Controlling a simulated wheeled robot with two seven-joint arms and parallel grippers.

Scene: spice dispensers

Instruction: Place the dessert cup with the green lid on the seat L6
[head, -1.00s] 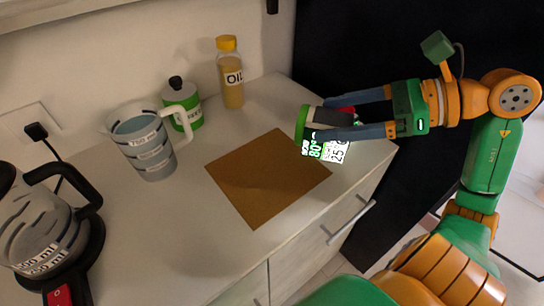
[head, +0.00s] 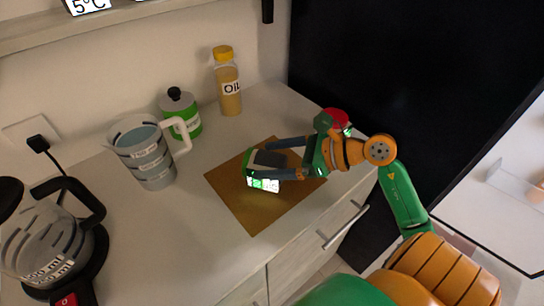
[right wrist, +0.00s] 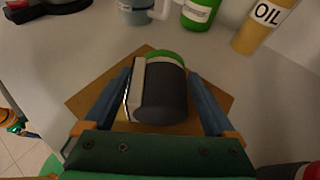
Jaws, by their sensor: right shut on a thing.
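My right gripper (head: 281,159) is shut on a dark grey, rounded device with a green end and a lit number display (head: 263,184). The right wrist view shows the device (right wrist: 160,90) between the two blue fingers (right wrist: 160,104), lying on its side with its green end away from me. It is low over the brown square mat (head: 255,220); I cannot tell whether it touches the mat. I see no dessert cup with a green lid and no mark reading L6.
A measuring jug (head: 147,160), a green jar with a dark knobbed lid (head: 180,112) and an oil bottle (head: 229,90) stand behind the mat. A kettle (head: 45,245) is at left. A partly hidden red-topped thing (head: 330,121) shows behind my gripper. The counter's front left of the mat is clear.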

